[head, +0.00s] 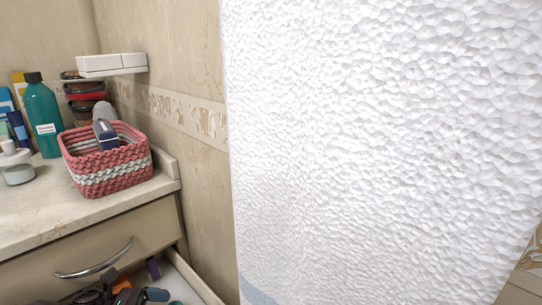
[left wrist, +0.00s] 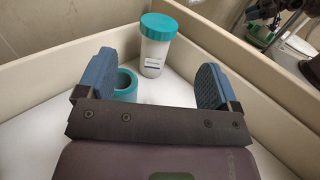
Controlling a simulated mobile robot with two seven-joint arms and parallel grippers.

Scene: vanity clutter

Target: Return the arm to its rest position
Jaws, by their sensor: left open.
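My left gripper (left wrist: 152,82) shows in the left wrist view. Its two blue-padded fingers are spread wide, with nothing held between them. It is over the white floor of a tray or drawer (left wrist: 48,82) with pale walls. A white bottle with a teal cap (left wrist: 155,52) stands beyond the fingertips, near the corner. A teal round item (left wrist: 125,84) is beside the left finger, partly hidden by it and the gripper body. I cannot tell whether the finger touches it. My right gripper is in neither view.
In the head view an open drawer (head: 190,280) with dark and coloured items (head: 110,293) sits below the counter (head: 60,212). A pink-white basket (head: 112,178) and green bottle (head: 43,118) stand on the counter. A white textured curtain or towel (head: 380,140) fills the right.

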